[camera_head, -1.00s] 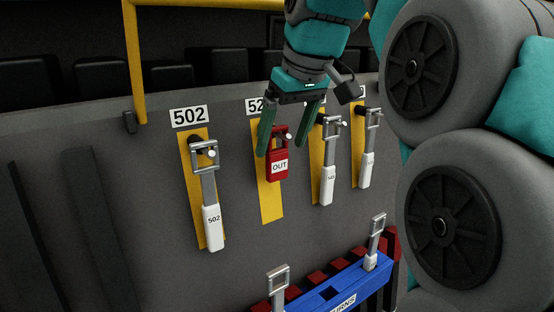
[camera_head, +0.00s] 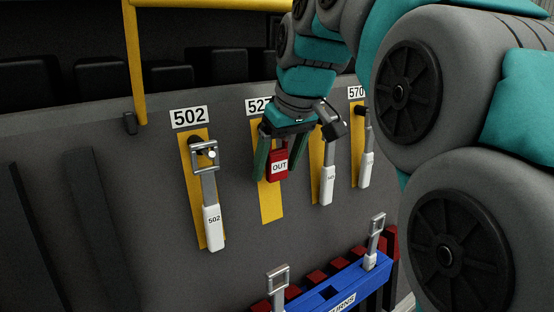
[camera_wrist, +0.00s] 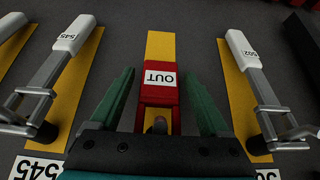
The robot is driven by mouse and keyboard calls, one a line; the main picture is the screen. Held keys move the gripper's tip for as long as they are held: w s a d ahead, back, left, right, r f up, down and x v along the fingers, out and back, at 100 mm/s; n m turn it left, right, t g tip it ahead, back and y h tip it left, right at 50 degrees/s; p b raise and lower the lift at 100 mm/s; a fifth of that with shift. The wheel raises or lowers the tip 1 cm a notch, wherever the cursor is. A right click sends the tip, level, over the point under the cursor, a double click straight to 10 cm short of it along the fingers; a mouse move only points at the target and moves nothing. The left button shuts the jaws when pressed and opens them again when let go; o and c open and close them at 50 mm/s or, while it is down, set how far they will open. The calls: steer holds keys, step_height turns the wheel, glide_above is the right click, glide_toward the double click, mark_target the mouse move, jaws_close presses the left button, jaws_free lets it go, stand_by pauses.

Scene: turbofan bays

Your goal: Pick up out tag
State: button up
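The red OUT tag (camera_head: 278,168) with its white label hangs on the yellow strip below the partly covered number plate starting 52. It also shows in the wrist view (camera_wrist: 158,97), upside down and between the two green fingers. My gripper (camera_head: 278,166) is at the tag with one finger on each side. In the wrist view my gripper (camera_wrist: 158,98) is open, with gaps between the fingers and the tag. The tag's top and its peg are mostly hidden by the gripper body in the head view.
A silver-and-white 502 tag (camera_head: 209,205) hangs to the left, and two similar tags (camera_head: 328,175) (camera_head: 366,165) hang close on the right. Below right is a blue returns rack (camera_head: 348,280) holding two tags. A yellow rail (camera_head: 135,60) stands at upper left.

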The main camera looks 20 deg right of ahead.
jaws_close()
stand_by(0.4)
steer(key=shift+r, duration=0.15)
steer(key=shift+w+r, duration=0.1)
steer(key=shift+r, duration=0.55)
steer(key=s+d+b, duration=0.1)
steer(key=s+d, duration=0.1)
steer(key=s, duration=0.6)
steer(key=s+d+b, duration=0.1)
steer(key=s+d, duration=0.2)
steer(key=s, duration=0.6)
steer(key=shift+s+d, duration=0.15)
steer(key=shift+d, duration=0.15)
steer(key=shift+r+p, duration=0.4)
steer(key=shift+r, duration=0.3)
steer(key=shift+s, duration=0.1)
steer(key=s+d, duration=0.2)
steer(key=s, duration=0.5)
steer(key=shift+d, duration=0.2)
stand_by(0.4)
